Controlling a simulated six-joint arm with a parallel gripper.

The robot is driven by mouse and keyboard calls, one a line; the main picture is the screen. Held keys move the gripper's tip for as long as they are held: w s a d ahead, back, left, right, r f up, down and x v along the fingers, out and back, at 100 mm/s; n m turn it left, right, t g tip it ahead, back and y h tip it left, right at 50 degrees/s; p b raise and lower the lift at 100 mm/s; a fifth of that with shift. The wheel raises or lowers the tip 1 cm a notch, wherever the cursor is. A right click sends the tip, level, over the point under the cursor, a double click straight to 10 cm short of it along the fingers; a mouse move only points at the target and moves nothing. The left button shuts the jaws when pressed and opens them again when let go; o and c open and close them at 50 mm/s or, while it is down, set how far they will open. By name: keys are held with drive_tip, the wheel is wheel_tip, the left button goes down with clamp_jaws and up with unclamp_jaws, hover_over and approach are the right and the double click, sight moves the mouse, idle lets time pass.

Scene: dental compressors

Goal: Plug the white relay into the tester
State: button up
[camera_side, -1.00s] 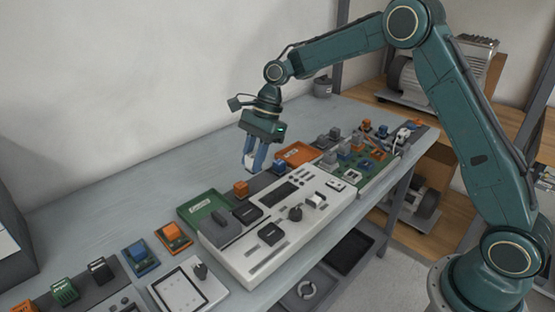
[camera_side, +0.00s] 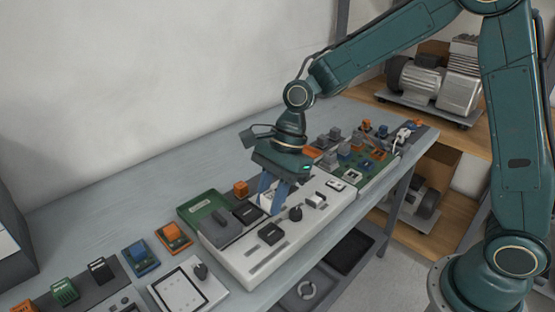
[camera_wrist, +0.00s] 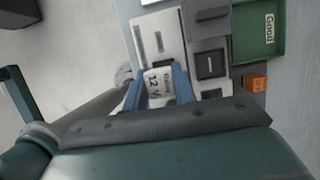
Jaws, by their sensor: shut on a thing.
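My gripper (camera_side: 272,198) is above the middle of the white tester (camera_side: 240,262), its blue fingers pointing down. It is shut on the white relay (camera_wrist: 160,87), whose face reads 12 V in the wrist view. The fingers (camera_wrist: 157,88) hold it on two sides. In the side view only a little of the white relay shows between the fingers. The tester, also in the wrist view (camera_wrist: 151,45), has dark square blocks, slots and a black knob. The relay's underside and the spot below it are hidden, so I cannot tell whether it touches the tester.
A green tray marked Good (camera_wrist: 272,55) lies behind the tester, with an orange relay (camera_side: 240,188) near it. A green circuit board (camera_side: 375,168) with several blocks is to the right. Blue (camera_side: 137,252) and orange (camera_side: 172,233) relays on bases stand at left.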

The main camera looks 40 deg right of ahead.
drive_tip(key=shift+f, duration=0.15)
hover_over(267, 237)
drive_tip(key=d, duration=0.1)
drive_tip(key=shift+d+f, duration=0.2)
drive_tip(key=shift+f, duration=2.35)
drive_tip(key=shift+f, duration=0.9)
idle(0.4)
drive_tip(key=o, duration=0.9)
drive_tip(key=shift+c, duration=1.4)
drive_tip(key=shift+o, duration=0.4)
drive_tip(key=shift+f, duration=0.1)
